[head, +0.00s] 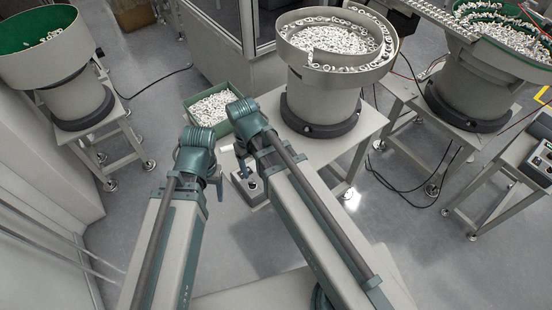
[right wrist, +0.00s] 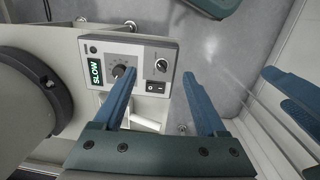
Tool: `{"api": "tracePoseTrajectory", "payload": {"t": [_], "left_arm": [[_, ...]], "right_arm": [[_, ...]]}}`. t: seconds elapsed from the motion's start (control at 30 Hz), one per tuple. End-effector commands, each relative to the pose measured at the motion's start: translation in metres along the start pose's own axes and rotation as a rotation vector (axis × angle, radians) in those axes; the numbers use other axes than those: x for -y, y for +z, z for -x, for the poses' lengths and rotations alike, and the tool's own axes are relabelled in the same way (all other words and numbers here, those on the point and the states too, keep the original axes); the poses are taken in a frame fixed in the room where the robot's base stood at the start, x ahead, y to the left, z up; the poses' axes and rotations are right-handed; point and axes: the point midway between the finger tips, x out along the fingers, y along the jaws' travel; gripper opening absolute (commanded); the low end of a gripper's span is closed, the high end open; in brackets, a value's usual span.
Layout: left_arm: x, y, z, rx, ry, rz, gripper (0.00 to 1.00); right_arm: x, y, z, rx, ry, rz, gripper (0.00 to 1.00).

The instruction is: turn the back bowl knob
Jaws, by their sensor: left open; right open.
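A grey control box (head: 253,190) stands on the stand below the middle bowl feeder (head: 320,85). In the right wrist view the control box (right wrist: 98,48) shows a green display reading SLOW, a large black knob (right wrist: 117,71), a smaller knob (right wrist: 162,65) and a rocker switch (right wrist: 155,88). My right gripper (right wrist: 159,75) is open and empty over the box; its left finger partly overlaps the large knob in the picture. Contact cannot be told. My left gripper (right wrist: 278,88) is open, off to the right; in the head view it is mostly hidden by its wrist.
A green crate (head: 234,93) of white caps sits behind my wrists. Another bowl feeder (head: 78,95) stands at left and one (head: 465,90) at right, on metal stands. Cables lie on the floor. Floor is clear left of my arms.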

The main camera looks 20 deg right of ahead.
Motion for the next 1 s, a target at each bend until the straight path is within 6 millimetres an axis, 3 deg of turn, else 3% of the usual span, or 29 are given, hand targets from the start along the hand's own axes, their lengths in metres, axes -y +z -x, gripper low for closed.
{"api": "tracePoseTrajectory", "payload": {"t": [0.03, 0.1, 0.3, 0.67, 1.0], "left_arm": [[0.0, 0.0, 0.0, 0.0, 0.0, 0.0, 0.67], [0.0, 0.0, 0.0, 0.0, 0.0, 0.0, 0.67], [0.0, 0.0, 0.0, 0.0, 0.0, 0.0, 0.67], [0.0, 0.0, -0.005, 0.0, 0.0, 0.0, 0.67], [-0.004, -0.002, -0.038, 0.0, 0.0, 0.0, 0.67]], "right_arm": [[-0.023, -0.023, 0.0, -0.007, -0.012, -0.001, 0.74], [-0.049, -0.039, -0.001, -0.019, -0.027, 0.014, 0.74], [-0.097, -0.06, -0.003, -0.043, -0.05, 0.045, 0.74], [-0.102, -0.06, -0.008, -0.047, -0.053, 0.053, 0.74], [-0.1, -0.062, -0.041, -0.047, -0.053, 0.052, 0.74]]}}
